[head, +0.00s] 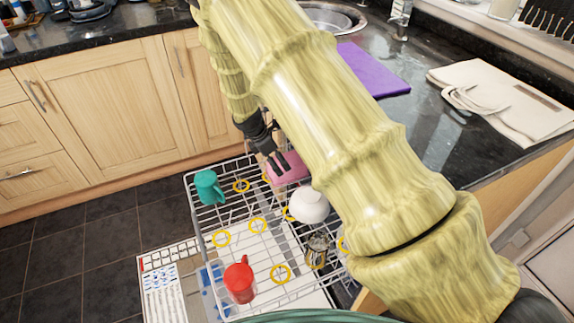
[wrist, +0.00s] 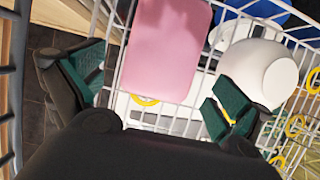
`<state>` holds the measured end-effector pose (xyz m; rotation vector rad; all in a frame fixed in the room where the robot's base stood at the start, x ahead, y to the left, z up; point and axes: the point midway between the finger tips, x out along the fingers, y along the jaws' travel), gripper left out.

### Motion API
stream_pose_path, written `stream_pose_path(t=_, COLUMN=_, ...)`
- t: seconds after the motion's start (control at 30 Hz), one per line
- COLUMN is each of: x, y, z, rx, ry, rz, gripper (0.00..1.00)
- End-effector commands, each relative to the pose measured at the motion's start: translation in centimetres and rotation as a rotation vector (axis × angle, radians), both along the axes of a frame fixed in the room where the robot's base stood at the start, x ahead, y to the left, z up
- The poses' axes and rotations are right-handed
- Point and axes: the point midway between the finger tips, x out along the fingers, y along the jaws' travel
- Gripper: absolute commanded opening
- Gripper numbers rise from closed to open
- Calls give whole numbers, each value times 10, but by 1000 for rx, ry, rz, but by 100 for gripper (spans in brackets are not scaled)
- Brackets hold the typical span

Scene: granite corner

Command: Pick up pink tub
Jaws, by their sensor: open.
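The pink tub (head: 288,167) sits in the white wire dish rack, near its back right part. In the wrist view the tub (wrist: 168,50) fills the upper middle, with its near edge just beyond my fingertips. My gripper (head: 276,166) is above the rack, right at the tub in the head view. In the wrist view my gripper (wrist: 150,90) is open, with one green-padded finger to each side of the tub's near end. I cannot tell whether a finger touches it. My arm hides part of the rack's right side.
A white bowl (head: 308,205) is close beside the tub, and in the wrist view it (wrist: 260,72) lies by my right finger. The rack (head: 190,205) also holds a teal mug (head: 208,187), a red mug (head: 240,280) and a glass (head: 317,250). Wooden cabinets (head: 110,100) stand behind.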

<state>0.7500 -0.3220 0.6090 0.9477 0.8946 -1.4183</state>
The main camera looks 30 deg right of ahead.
Motion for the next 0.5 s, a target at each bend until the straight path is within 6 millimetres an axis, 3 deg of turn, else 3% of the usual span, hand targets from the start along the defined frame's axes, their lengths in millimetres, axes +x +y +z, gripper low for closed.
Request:
stream_pose_path(t=0.2, x=-3, y=-32, z=-6, rx=0, ry=3, rz=-1, gripper=100)
stream_pose_path(t=0.3, x=-3, y=-36, z=-20, rx=0, ry=2, rz=-1, gripper=100)
stream_pose_path(t=0.5, x=-2, y=-40, z=-28, rx=0, ry=0, rz=0, gripper=100)
